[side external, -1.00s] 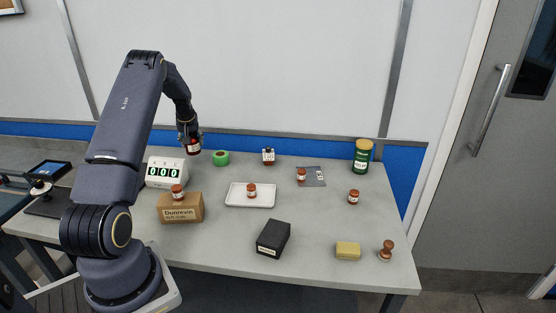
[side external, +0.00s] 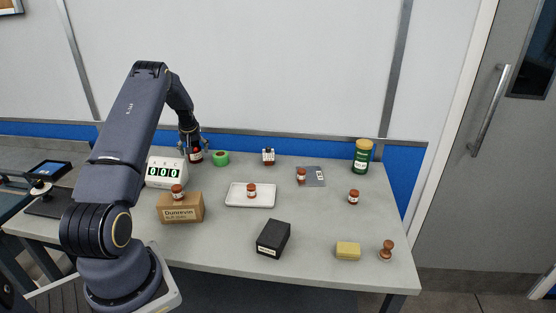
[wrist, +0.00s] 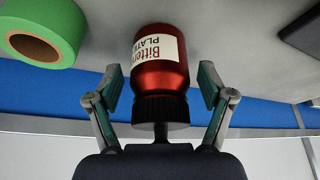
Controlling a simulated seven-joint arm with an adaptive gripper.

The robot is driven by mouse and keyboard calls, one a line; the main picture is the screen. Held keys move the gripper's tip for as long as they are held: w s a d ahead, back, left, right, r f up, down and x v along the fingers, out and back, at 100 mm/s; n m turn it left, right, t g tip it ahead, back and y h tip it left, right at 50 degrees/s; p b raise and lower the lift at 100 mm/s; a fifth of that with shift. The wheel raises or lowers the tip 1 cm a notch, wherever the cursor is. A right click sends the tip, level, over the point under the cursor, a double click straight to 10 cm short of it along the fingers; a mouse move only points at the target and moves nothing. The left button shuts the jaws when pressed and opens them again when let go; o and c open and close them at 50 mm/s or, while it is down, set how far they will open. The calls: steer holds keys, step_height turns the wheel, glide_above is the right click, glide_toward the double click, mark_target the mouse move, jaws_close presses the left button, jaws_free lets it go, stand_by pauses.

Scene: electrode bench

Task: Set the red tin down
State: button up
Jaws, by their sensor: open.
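The red tin (wrist: 160,72) has a black ribbed cap and a white label, and it fills the middle of the wrist view. It also shows in the side external view (side external: 196,157), at the back left of the bench, where it appears to stand on the bench top. My gripper (wrist: 159,85) is open, with one finger on each side of the tin and a visible gap at both sides. In the side external view my gripper (side external: 195,147) is low over the tin and partly hides it.
A green tape roll (side external: 221,158) lies close to the right of the tin. A white counter box (side external: 166,172) stands close in front and left. The wall is close behind.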

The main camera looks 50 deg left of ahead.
steer(key=shift+r, duration=0.1)
steer(key=v, duration=1.1)
steer(key=w+d+r+m+t+h, duration=0.15)
steer(key=d+r, duration=0.35)
steer(key=d, duration=0.5)
steer(key=w+d+r+m, duration=0.1)
steer(key=d+r+m, duration=0.2)
steer(key=d+r, duration=0.45)
steer(key=w+d+r+m+t, duration=0.1)
steer(key=d+r+m, duration=0.15)
steer(key=d, duration=0.95)
steer(key=s+d+m+t+h, duration=0.1)
steer(key=s+d+m, duration=0.5)
steer(key=s+d, duration=0.9)
steer(key=d+h, duration=0.1)
steer(key=d, duration=0.3)
steer(key=shift+s+m, duration=0.2)
steer(key=shift+m, duration=0.1)
